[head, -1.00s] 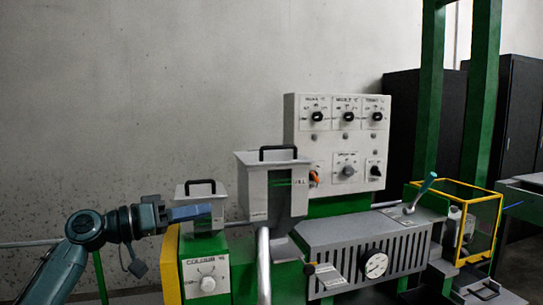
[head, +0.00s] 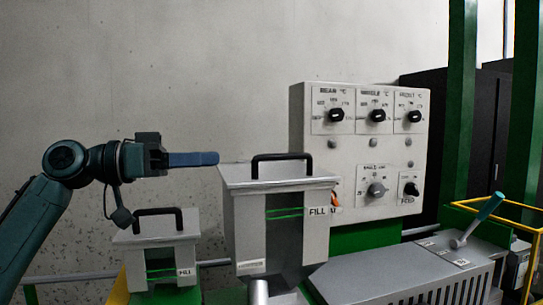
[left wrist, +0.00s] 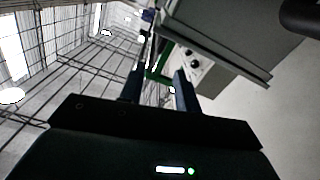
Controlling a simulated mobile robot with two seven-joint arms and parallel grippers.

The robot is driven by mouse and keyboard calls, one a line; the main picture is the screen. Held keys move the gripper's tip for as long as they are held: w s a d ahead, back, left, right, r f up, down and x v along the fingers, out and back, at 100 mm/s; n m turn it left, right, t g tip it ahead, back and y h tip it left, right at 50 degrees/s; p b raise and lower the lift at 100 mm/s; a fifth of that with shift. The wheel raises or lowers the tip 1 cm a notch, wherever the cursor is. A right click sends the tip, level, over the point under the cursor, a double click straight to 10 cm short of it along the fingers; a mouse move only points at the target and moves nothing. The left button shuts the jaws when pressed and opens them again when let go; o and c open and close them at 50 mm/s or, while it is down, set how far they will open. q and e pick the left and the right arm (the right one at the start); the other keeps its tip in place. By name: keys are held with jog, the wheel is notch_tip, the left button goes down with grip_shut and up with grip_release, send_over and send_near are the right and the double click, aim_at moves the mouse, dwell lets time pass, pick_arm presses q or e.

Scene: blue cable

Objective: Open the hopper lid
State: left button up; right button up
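The large grey hopper (head: 242,222) stands mid-view with its lid (head: 235,181) lying flat and closed. A black bar handle (head: 270,157) is on top of the lid. My left gripper (head: 216,158) points right, with its tips close to the lid's left edge, about level with the handle. Contact is not evident. In the left wrist view its two fingers (left wrist: 159,72) are apart with nothing held between them. The lid edge (left wrist: 240,62) and a dark handle (left wrist: 300,16) show at upper right there. My right gripper is not in view.
A smaller lidded hopper (head: 124,240) with a black handle stands below my left arm. A control panel (head: 345,153) with several knobs rises behind and right. A grey slotted housing (head: 380,276) with a lever (head: 479,217) is at lower right. Space above the lids is clear.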

aim_at(256, 158)
pick_arm(q)
jog(key=p+x, duration=0.2)
jog(key=x, duration=1)
jog(key=shift+c, duration=0.5)
grip_shut()
